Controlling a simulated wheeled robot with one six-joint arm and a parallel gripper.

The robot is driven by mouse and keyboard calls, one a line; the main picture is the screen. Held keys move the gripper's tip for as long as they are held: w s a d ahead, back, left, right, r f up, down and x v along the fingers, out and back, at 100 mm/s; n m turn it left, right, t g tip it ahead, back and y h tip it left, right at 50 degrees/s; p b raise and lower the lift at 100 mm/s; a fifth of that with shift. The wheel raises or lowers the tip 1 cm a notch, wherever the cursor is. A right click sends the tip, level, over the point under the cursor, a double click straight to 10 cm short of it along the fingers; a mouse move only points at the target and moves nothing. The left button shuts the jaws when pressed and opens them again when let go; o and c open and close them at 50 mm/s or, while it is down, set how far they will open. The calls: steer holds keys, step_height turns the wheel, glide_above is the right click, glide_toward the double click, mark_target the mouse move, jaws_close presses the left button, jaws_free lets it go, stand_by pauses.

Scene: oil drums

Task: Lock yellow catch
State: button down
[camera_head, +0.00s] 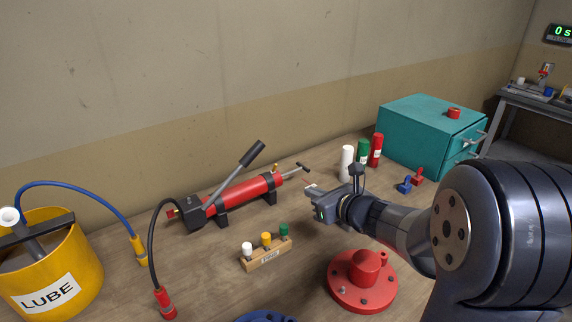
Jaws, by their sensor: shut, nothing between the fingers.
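No part that I can surely tell as the yellow catch shows. A yellow-topped peg (266,239) stands between a white one and a green one in a wooden block (268,255). My gripper (313,203) is shut and empty above the bench, right of the pump and the block, apart from both. Its fingers point left.
A yellow LUBE bucket (50,265) with a blue hose stands at left. A red flanged part (362,282) lies below my arm. White, green and red bottles (376,150) and a teal cabinet (425,130) stand behind. The bench between pump and gripper is clear.

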stand_by(0.3)
steer(key=p, duration=0.2)
glide_toward(276, 165)
steer(key=w+a+f, duration=0.2)
steer(key=w, duration=0.1)
steer(key=w+f, duration=0.1)
steer(key=shift+w+a+f, duration=0.2)
steer(key=shift+a+f, duration=0.2)
steer(key=shift+w+a+r+p, duration=0.2)
steer(key=shift+w+a+p, duration=0.15)
steer(key=shift+w, duration=0.15)
steer(key=shift+w+r, duration=0.15)
steer(key=shift+r, duration=0.15)
steer(key=shift+w+a+r+b, duration=0.2)
steer(key=shift+r+b, duration=0.1)
steer(key=shift+b, duration=0.1)
steer(key=shift+w+a+r+b, duration=0.15)
steer(key=shift+w+a+r, duration=0.2)
steer(key=shift+w, duration=0.25)
steer(key=shift+w+a+r+b, duration=0.2)
steer(key=shift+w+a+r, duration=0.05)
steer(key=shift+w+a, duration=0.25)
steer(key=shift+w+a+r+b, duration=0.15)
steer(key=shift+w+a+r, duration=0.2)
steer(key=shift+w, duration=0.3)
